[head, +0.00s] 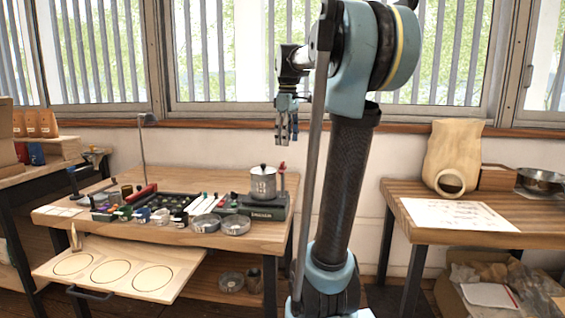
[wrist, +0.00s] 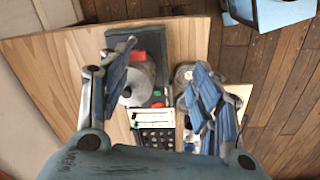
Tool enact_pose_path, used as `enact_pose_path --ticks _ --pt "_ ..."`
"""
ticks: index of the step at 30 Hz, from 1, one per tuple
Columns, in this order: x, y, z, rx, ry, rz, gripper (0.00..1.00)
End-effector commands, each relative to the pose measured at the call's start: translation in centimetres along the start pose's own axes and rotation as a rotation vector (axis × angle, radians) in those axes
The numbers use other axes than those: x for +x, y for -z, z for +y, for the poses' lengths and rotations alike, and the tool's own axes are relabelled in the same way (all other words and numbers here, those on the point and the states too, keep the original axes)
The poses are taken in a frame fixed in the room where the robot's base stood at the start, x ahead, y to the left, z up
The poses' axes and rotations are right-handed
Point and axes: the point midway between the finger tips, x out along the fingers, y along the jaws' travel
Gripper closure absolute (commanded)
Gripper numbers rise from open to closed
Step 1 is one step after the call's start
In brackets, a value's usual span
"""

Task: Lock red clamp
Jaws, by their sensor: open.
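A small red part (head: 283,168), which may be the red clamp, stands upright behind the right side of a metal pot (head: 263,186) on a dark green box-like base (head: 265,211). My gripper (head: 287,140) hangs above and behind the bench's right end, fingers down, open and empty. In the wrist view my gripper (wrist: 165,58) has its fingers wide apart, well above the pot and base.
The wooden bench (head: 110,231) holds a dark tray (head: 165,201), a long red-handled item (head: 140,193), several small jars and two round tins (head: 235,225). A board with circles (head: 120,268) juts out below. A second table (head: 500,231) stands right.

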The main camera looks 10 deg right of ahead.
Motion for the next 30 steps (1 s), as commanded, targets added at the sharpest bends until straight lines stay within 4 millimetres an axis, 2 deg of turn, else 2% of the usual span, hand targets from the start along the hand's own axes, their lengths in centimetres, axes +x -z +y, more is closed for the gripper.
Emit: enact_pose_path --ticks 1,6,10,15,20,30 --pt "-1.1 1.0 1.4 -0.041 0.006 -0.004 0.42" --pt "-3.9 3.5 4.9 -0.184 0.026 -0.015 0.42" --pt "-5.2 4.8 6.7 -0.260 0.038 -0.020 0.42" --pt "-5.8 5.5 7.7 -0.308 0.044 -0.022 0.42" --pt "-5.0 5.6 7.8 -0.316 0.045 -0.022 0.42" --pt "0.5 5.5 7.6 -0.314 0.045 -0.022 0.42"
